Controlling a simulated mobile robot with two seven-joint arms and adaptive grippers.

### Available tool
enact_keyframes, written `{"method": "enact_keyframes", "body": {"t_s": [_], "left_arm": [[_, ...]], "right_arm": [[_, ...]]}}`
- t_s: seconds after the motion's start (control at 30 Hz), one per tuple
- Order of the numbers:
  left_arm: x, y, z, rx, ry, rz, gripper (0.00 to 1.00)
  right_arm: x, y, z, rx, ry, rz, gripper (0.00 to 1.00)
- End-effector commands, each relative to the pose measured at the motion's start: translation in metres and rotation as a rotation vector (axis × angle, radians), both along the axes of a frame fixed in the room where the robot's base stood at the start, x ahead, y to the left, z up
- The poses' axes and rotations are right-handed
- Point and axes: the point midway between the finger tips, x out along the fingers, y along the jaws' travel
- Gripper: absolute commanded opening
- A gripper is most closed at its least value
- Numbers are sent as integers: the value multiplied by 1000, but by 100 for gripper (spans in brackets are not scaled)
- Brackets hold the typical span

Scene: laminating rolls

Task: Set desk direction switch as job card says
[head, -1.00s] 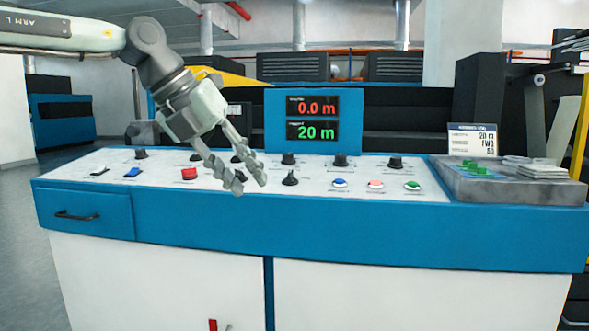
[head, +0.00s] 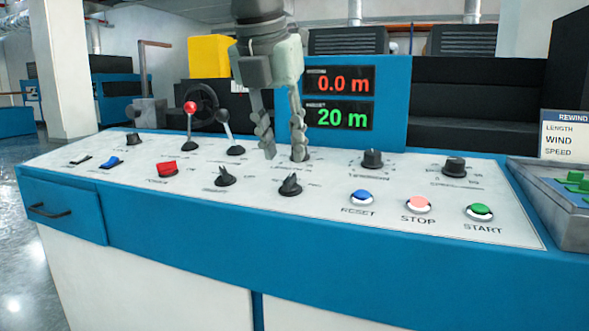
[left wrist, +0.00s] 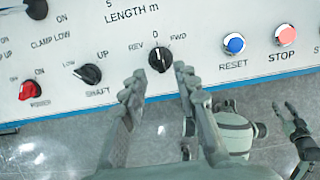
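The direction switch (head: 290,186) is a black pointer knob on the desk panel. In the left wrist view the knob (left wrist: 160,58) sits under the labels REV, 0 and FWD, and its pointer is at about 0. My left gripper (head: 283,153) is open and empty, pointing down just behind and above the knob in the head view. In the left wrist view its fingers (left wrist: 158,92) are apart, with the knob just beyond the gap. The job card (head: 567,140) is cut off at the right edge; REWIND, LENGTH, WIND and SPEED show, but the values do not.
The shaft knob (head: 225,176) and red power switch (head: 167,169) are left of the direction switch. Reset (head: 361,197), stop (head: 418,204) and start (head: 479,211) buttons are right. Two levers (head: 190,125) stand behind. The display (head: 338,97) reads 0.0 m and 20 m.

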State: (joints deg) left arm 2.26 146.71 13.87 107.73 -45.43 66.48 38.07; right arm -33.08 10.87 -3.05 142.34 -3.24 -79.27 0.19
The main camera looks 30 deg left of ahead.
Motion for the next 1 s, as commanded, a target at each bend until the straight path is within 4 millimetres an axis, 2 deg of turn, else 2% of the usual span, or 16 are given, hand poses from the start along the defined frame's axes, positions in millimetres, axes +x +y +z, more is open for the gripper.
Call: {"method": "enact_keyframes", "body": {"t_s": [0.1, 0.3, 0.67, 0.7, 0.93, 1.0], "left_arm": [[8, 2, -21, 0, 4, 0, 30], [17, 4, -45, 0, 3, -1, 30], [21, 5, -52, -1, 1, 0, 30], [21, 5, -52, -1, 1, 0, 29], [21, 5, -52, -2, 1, -1, 0], [21, 5, -52, -2, 1, -1, 0]], "right_arm": [[6, 5, 2, 10, -31, 10, 40], [13, 10, 5, 20, -64, 22, 40], [16, 12, 6, 23, -76, 26, 40], [16, 12, 6, 23, -76, 26, 40], [15, 12, 6, 23, -75, 25, 40], [15, 12, 6, 23, -75, 26, 40]]}}
